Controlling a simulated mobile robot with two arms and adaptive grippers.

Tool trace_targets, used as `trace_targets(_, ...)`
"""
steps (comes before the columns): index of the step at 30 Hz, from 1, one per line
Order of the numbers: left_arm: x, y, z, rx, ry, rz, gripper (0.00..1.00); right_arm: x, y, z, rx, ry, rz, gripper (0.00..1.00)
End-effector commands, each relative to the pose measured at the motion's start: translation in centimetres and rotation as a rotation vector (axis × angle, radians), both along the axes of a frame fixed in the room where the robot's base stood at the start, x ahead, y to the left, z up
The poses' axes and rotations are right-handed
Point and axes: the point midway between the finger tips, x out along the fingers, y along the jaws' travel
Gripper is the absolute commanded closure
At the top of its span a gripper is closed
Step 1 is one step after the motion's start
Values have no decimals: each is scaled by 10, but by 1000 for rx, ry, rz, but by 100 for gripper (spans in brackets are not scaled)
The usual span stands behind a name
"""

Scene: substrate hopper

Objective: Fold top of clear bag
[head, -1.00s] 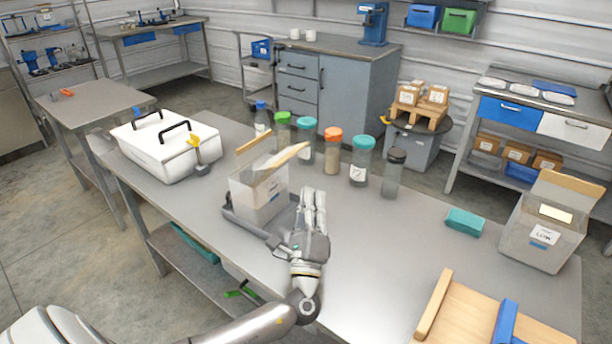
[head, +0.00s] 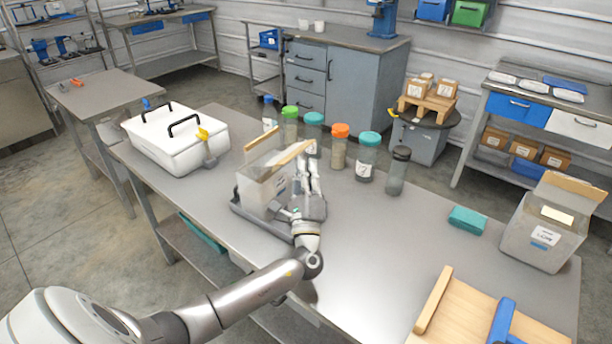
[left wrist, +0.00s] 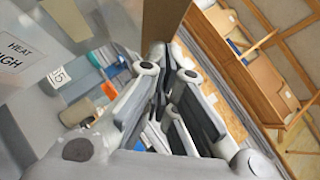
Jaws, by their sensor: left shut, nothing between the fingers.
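The clear bag (head: 257,190) stands upright on a dark tray (head: 243,212) near the middle of the table. Its top has tan strips along the edges, and one strip (head: 294,152) slants up to the right. In the left wrist view the bag (left wrist: 45,75) fills the left side, with a label reading HEAT and HIGH, and a brown strip (left wrist: 163,18) stands at the top. My left gripper (head: 312,170) is shut and empty, its fingers pointing up close beside the bag's right side. I cannot tell whether it touches the bag. My right gripper is not in view.
Several lidded jars (head: 340,146) stand in a row behind the bag. A white case (head: 175,142) is at the left. A second clear bag (head: 545,230), a teal block (head: 467,220) and a wooden board (head: 485,318) are at the right. The table's middle right is clear.

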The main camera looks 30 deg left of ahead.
Motion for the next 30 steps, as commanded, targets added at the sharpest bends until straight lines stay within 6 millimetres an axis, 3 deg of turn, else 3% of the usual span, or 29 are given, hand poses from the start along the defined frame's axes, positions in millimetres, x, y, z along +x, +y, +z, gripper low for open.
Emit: trace_targets(30,0,9,16,-141,2,0,100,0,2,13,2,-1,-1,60)
